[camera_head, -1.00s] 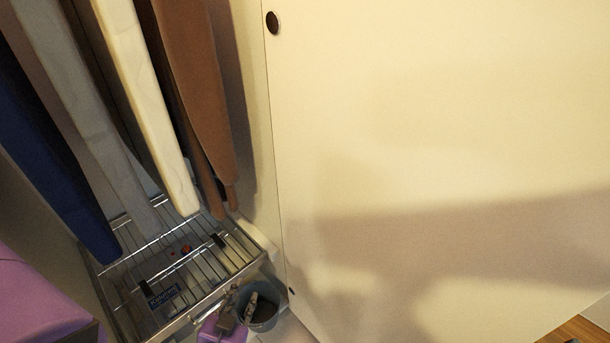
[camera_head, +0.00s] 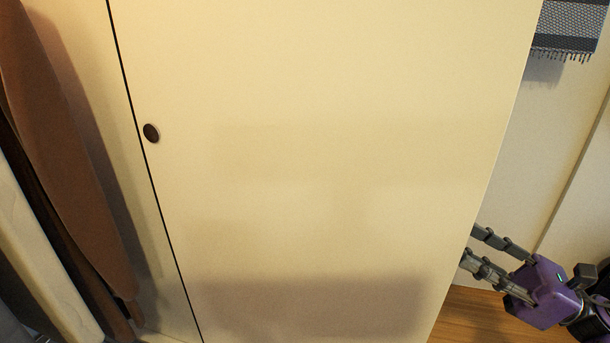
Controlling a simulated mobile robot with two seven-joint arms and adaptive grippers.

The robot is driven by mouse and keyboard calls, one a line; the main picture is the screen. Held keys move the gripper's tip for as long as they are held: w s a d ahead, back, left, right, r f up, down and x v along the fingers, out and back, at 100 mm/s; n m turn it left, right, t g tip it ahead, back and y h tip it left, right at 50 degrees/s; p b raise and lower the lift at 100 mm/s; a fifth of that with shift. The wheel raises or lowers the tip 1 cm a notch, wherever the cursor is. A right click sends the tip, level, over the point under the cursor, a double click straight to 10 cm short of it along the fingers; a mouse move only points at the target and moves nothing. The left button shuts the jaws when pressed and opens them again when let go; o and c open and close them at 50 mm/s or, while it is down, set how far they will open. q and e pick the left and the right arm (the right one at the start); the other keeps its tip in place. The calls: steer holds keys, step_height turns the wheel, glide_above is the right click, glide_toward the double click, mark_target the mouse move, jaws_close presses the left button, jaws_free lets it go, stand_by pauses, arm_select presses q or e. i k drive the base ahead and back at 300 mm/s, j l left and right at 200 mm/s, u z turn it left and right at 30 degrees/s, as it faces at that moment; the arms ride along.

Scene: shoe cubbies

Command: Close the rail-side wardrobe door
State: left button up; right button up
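A large cream wardrobe door panel (camera_head: 330,150) fills the middle of the head view, with a dark round knob (camera_head: 151,133) near its left edge. My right gripper (camera_head: 474,246) comes in from the lower right, purple-bodied with grey fingers spread apart. Its fingertips are at the panel's right edge; I cannot tell whether they touch it or pass behind it. Nothing shows between the fingers. My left gripper is not in view.
A patterned fringed cloth (camera_head: 568,25) hangs at the upper right. Wooden floor (camera_head: 480,318) shows at the lower right, below a pale wall.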

mark_target(322, 170)
steer(key=l+z, duration=0.85)
steer(key=z, duration=0.15)
steer(key=i+l+z, duration=0.1)
steer(key=l, duration=0.2)
steer(key=i+l+z, duration=0.1)
steer(key=i+l, duration=0.15)
steer(key=u, duration=0.4)
steer(key=i+l+u, duration=0.15)
steer(key=u, duration=0.3)
steer(key=l+u, duration=0.1)
steer(key=u, duration=0.3)
steer(key=l+u, duration=0.15)
steer(key=u, duration=0.3)
steer(key=i+l+u, duration=0.15)
steer(key=u, duration=0.25)
steer(key=i+l+u, duration=0.1)
steer(key=l+u, duration=0.3)
steer(key=i+l+u, duration=0.1)
steer(key=u, duration=0.3)
